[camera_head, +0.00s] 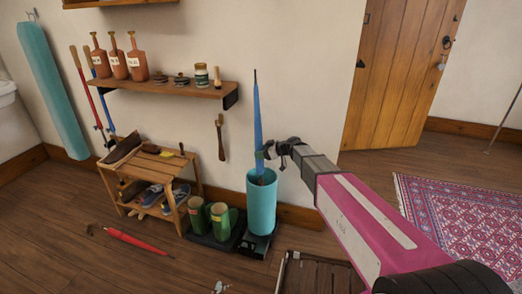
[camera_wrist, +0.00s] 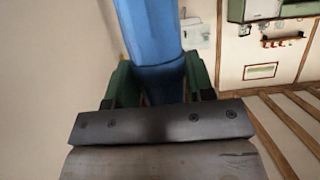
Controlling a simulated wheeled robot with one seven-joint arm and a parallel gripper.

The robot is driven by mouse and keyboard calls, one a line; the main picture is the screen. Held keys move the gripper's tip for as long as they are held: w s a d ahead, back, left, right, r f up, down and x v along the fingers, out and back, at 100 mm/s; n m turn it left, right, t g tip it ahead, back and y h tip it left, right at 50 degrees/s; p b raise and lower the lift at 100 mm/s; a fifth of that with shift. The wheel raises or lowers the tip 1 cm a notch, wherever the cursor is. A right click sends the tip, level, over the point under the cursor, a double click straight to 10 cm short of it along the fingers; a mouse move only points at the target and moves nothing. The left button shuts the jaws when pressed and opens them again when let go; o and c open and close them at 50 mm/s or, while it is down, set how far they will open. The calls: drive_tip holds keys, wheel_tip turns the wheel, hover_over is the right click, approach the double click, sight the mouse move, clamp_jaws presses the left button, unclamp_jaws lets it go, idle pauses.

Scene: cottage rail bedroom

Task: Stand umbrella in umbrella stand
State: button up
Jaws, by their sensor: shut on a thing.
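A closed blue umbrella (camera_head: 257,115) stands upright with its thin dark tip pointing up. Its lower end is inside the mouth of the teal cylindrical umbrella stand (camera_head: 262,212), which stands on the floor against the wall. My gripper (camera_head: 269,152) is shut on the umbrella just above the stand's rim. In the wrist view the blue umbrella (camera_wrist: 150,35) runs up between the green fingers of my gripper (camera_wrist: 158,85). The umbrella's bottom end is hidden by the stand, so I cannot tell whether it touches the base.
Green boots (camera_head: 219,219) stand on a dark tray left of the stand. A wooden shoe rack (camera_head: 155,168) and a wall shelf (camera_head: 165,86) with bottles are farther left. A red closed umbrella (camera_head: 138,243) lies on the floor. A patterned rug (camera_head: 460,220) lies at right.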

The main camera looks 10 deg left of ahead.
sight(261, 172)
drive_tip(key=shift+f, duration=6)
drive_tip(key=o, duration=1.3)
drive_tip(key=v, duration=1)
drive_tip(key=shift+d+r, duration=0.15)
drive_tip(key=shift+d, duration=0.15)
drive_tip(key=shift+s, duration=0.1)
